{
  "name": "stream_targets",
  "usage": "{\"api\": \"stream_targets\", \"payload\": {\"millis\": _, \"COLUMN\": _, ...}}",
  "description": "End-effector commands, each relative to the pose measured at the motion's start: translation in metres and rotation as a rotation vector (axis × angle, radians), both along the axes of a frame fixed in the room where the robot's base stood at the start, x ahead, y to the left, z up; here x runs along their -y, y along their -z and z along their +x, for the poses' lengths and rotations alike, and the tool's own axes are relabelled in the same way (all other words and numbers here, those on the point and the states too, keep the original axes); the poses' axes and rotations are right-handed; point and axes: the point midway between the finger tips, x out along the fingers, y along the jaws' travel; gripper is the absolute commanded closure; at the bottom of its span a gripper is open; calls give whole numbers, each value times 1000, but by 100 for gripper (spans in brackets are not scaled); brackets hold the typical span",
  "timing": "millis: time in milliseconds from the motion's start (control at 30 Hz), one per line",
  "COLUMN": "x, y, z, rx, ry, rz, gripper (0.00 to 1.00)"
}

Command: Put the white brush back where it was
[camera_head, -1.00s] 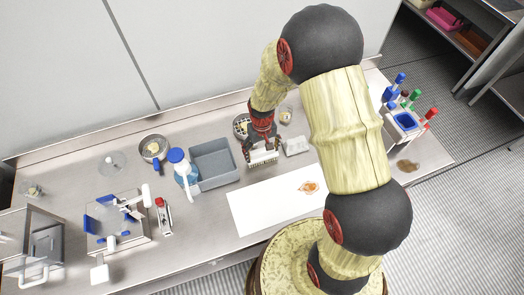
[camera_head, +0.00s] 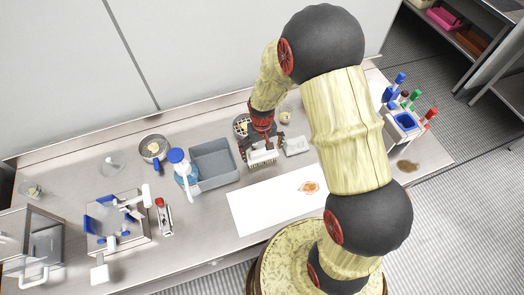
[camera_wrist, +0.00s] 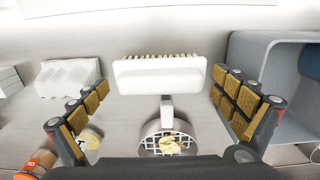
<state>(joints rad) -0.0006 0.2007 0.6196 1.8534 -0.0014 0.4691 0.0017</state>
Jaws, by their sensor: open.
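The white brush (camera_head: 262,156) is on the metal table between the grey bin and the stack of white wipes. In the wrist view its white head (camera_wrist: 160,74) lies crosswise with pale bristles along the far edge, and its short handle points back towards me. My gripper (camera_head: 262,137) is just above and behind it. In the wrist view my gripper (camera_wrist: 160,95) is open, with one finger on each side of the brush and visible gaps to both. The brush's underside is hidden, so I cannot tell how it rests.
A grey bin (camera_head: 214,162) is left of the brush, white wipes (camera_head: 297,146) right. A round strainer (camera_wrist: 170,138) with yellow pieces sits near the handle. A stained white sheet (camera_head: 265,210) lies in front. A rack (camera_head: 404,121) with coloured handles stands at the right.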

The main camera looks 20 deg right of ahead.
Motion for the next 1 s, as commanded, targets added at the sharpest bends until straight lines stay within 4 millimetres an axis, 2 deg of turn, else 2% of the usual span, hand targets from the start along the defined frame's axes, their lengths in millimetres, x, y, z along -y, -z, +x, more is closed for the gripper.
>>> {"api": "stream_targets", "payload": {"millis": 500, "x": 0, "y": -97, "z": 1, "rx": 4, "ry": 0, "rz": 0, "gripper": 2}}
{"api": "stream_targets", "payload": {"millis": 767, "x": 0, "y": -122, "z": 0, "rx": 9, "ry": 0, "rz": 0, "gripper": 2}}
{"api": "stream_targets", "payload": {"millis": 867, "x": 0, "y": -145, "z": -3, "rx": 36, "ry": 0, "rz": 0, "gripper": 2}}
{"api": "stream_targets", "payload": {"millis": 967, "x": 0, "y": -185, "z": -13, "rx": 89, "ry": 0, "rz": 0, "gripper": 2}}
{"api": "stream_targets", "payload": {"millis": 1000, "x": 0, "y": -204, "z": -20, "rx": 114, "ry": 0, "rz": 0, "gripper": 2}}
